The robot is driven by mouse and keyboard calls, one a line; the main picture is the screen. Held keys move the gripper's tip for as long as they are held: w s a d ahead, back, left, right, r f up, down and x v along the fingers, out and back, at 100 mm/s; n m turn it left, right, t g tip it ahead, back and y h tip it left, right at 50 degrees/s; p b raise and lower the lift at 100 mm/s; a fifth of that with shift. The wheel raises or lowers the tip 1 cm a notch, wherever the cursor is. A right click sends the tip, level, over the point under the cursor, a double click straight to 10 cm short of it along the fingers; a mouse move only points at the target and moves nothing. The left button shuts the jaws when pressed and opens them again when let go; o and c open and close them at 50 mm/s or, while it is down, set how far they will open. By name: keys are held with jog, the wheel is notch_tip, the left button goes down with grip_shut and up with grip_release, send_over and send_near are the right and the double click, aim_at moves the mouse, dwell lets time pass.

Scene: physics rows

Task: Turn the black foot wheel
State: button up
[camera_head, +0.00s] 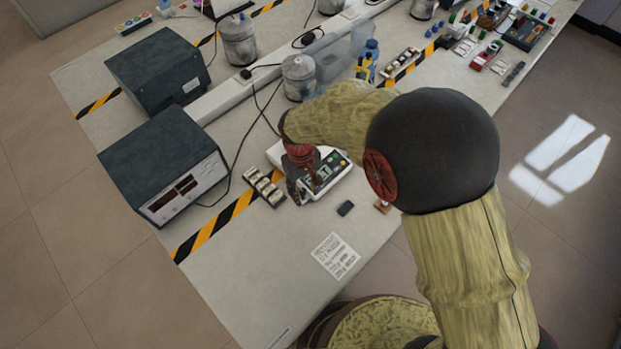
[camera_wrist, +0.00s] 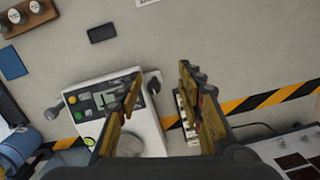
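A white instrument (camera_head: 338,184) with a dark button panel stands on the bench below my gripper (camera_head: 304,188). The white instrument also shows in the wrist view (camera_wrist: 150,128), partly hidden by a finger. A small dark foot wheel (camera_wrist: 154,84) shows at its upper right corner in the wrist view. My gripper (camera_wrist: 160,77) is open there, one finger on each side of the wheel in the picture. The left finger overlaps the instrument's panel. I cannot tell whether either finger touches the wheel. In the head view I cannot make out the wheel.
A row of small sockets (camera_head: 263,187) lies left of the instrument, beside a black-and-yellow stripe (camera_head: 222,220). A small black block (camera_head: 345,208) and a paper sheet (camera_head: 336,256) lie nearer. A dark power unit (camera_head: 163,166) stands at left. The bench front is mostly clear.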

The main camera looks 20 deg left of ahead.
aim_at(302, 191)
jog(key=shift+t+y, duration=0.3)
jog(key=shift+t, duration=0.1)
jog(key=w+a, duration=0.1)
jog(key=w+a+r, duration=0.1)
jog(key=w, duration=0.1)
jog(key=shift+w+r, duration=0.15)
jog(key=shift+w, duration=0.15)
jog(key=shift+s+f, duration=0.1)
jog(key=shift+f, duration=0.25)
jog(key=shift+f+b, duration=0.5)
jog(key=shift+f, duration=3)
jog(key=shift+c, duration=0.3)
grip_shut()
